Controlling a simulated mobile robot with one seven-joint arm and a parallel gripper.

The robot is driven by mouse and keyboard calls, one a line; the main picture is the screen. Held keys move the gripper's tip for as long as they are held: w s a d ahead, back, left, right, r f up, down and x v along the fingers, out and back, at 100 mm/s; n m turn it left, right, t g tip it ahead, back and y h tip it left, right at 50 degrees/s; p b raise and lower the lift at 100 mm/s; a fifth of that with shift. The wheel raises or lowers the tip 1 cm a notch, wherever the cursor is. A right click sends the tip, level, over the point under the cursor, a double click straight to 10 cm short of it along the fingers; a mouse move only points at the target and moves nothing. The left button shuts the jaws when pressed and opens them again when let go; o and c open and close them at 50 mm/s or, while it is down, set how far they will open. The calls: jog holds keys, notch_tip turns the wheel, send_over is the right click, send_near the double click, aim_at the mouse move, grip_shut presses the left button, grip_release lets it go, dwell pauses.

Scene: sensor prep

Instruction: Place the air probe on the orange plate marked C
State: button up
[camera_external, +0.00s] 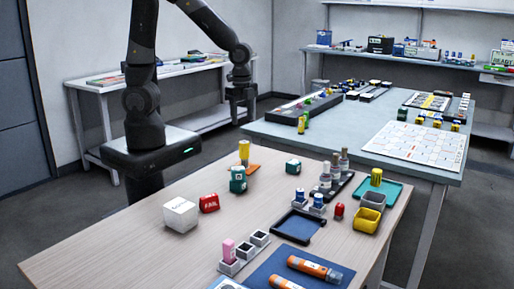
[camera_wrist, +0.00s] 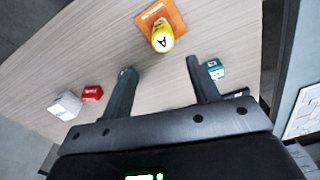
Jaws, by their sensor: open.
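A yellow cylinder with a black A on a white label, which I take for the air probe (camera_external: 244,152), stands upright at the far side of the wooden table. In the wrist view the probe (camera_wrist: 162,38) overlaps the orange plate (camera_wrist: 173,12), apparently standing on it. The plate (camera_external: 253,168) shows partly behind a teal block in the outside view. Its marking is too small to read. My gripper (camera_external: 243,117) is open and empty, raised above and behind the probe. In the wrist view the probe shows beyond and between the fingertips (camera_wrist: 160,66).
A teal block (camera_external: 238,182) stands close in front of the plate. A red block (camera_external: 209,203) and white cube (camera_external: 180,214) stand left, another teal block (camera_external: 293,166) right. Bottles, trays and bins crowd the table's right side. The front left tabletop is clear.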

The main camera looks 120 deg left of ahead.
jog(key=s+d+r+n+t, duration=0.1)
jog(key=s+d+r, duration=0.3)
jog(key=d+r, duration=0.4)
jog(key=s+d+r+n+t, duration=0.1)
jog(key=s+d+r+t, duration=0.3)
jog(key=d+r, duration=0.5)
jog(key=shift+s+d, duration=0.2)
jog(key=shift+s, duration=0.25)
